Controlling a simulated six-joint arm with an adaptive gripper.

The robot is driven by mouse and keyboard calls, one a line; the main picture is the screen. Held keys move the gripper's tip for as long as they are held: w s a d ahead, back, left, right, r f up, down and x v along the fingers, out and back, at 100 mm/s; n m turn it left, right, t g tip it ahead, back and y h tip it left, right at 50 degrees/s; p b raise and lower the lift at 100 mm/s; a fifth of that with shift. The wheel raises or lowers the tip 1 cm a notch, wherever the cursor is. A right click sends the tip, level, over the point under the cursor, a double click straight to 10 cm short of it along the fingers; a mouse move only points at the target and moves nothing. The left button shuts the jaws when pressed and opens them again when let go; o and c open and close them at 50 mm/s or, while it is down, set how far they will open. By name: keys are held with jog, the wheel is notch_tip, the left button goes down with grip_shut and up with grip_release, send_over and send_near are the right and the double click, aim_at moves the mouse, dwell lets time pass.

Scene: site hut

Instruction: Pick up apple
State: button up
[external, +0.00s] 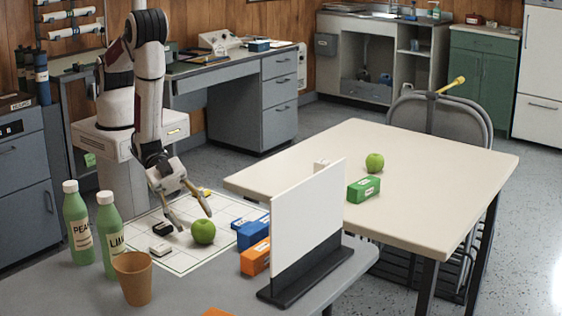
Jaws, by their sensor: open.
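A green apple (204,232) sits on the white gridded mat (184,264) on the grey table, left of the white upright panel. My gripper (194,222) points down at this apple with its fingers spread. One fingertip is just left of the apple and the other is at its upper edge. I cannot tell whether they touch it. A second green apple (375,163) sits on the beige table (440,170), on the far side of the panel.
A white panel on a dark base (308,220) stands right of the mat. Blue boxes (253,232) and an orange box (256,257) lie beside it. Two green bottles (110,236) and a brown cup (133,278) stand front left. A green box (363,189) is near the second apple.

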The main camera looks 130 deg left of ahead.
aim_at(203, 230)
jog(key=shift+w+d+f, duration=0.1)
jog(key=shift+w+f, duration=0.05)
jog(key=shift+w, duration=0.2)
jog(key=shift+w, duration=0.1)
jog(key=shift+x, duration=2.45)
jog(key=shift+w, duration=0.1)
jog(key=c, duration=1)
